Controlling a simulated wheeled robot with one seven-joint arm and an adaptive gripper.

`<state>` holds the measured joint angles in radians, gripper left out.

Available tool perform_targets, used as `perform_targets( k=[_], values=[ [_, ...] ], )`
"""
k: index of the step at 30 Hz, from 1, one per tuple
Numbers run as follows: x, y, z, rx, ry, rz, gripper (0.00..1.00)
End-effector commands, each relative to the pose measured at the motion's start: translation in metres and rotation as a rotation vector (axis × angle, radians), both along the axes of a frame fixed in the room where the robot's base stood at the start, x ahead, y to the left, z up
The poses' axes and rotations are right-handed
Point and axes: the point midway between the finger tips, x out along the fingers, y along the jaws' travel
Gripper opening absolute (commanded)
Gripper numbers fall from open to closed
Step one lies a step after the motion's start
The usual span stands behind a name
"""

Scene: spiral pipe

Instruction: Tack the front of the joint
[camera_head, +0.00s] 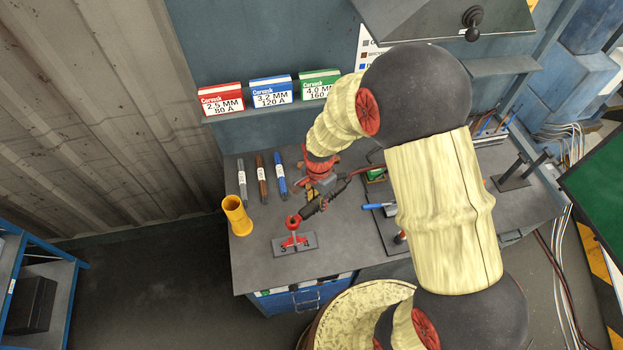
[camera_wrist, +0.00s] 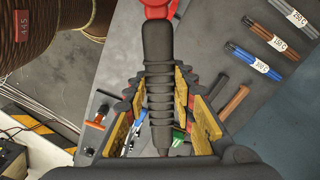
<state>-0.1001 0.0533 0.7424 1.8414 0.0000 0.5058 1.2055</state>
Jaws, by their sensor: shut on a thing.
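My gripper (camera_head: 317,190) is low over the workbench, shut on a dark ribbed tool handle (camera_head: 313,207). The wrist view shows this handle (camera_wrist: 158,75) between the yellow-padded fingers (camera_wrist: 165,115). The handle's far end meets a red ring-like part (camera_head: 293,221), which also shows at the top of the wrist view (camera_wrist: 158,8). Below it is a red foot on a grey plate marked with numbers (camera_head: 280,246). I cannot tell whether the ring belongs to the tool or the stand. The joint cannot be made out in either view.
A yellow cup (camera_head: 237,216) stands at the bench's left edge. Three labelled rod bundles (camera_head: 262,180) lie behind it. Red, blue and green boxes (camera_head: 270,92) sit on the shelf. A blue-handled tool (camera_head: 377,206) lies on the right. Brown coils (camera_wrist: 50,30) show in the wrist view.

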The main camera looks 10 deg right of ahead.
Motion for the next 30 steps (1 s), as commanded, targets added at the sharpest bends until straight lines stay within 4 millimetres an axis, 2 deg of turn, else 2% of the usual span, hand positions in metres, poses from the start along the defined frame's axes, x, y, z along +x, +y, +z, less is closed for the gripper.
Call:
perform_targets(
  k=[17, 30],
  values=[
    [0.001, 0.0, -0.001, 0.001, 0.0, 0.0, 0.0],
    [0.0, 0.0, -0.035, 0.001, 0.0, 0.0, 0.0]
  ],
)
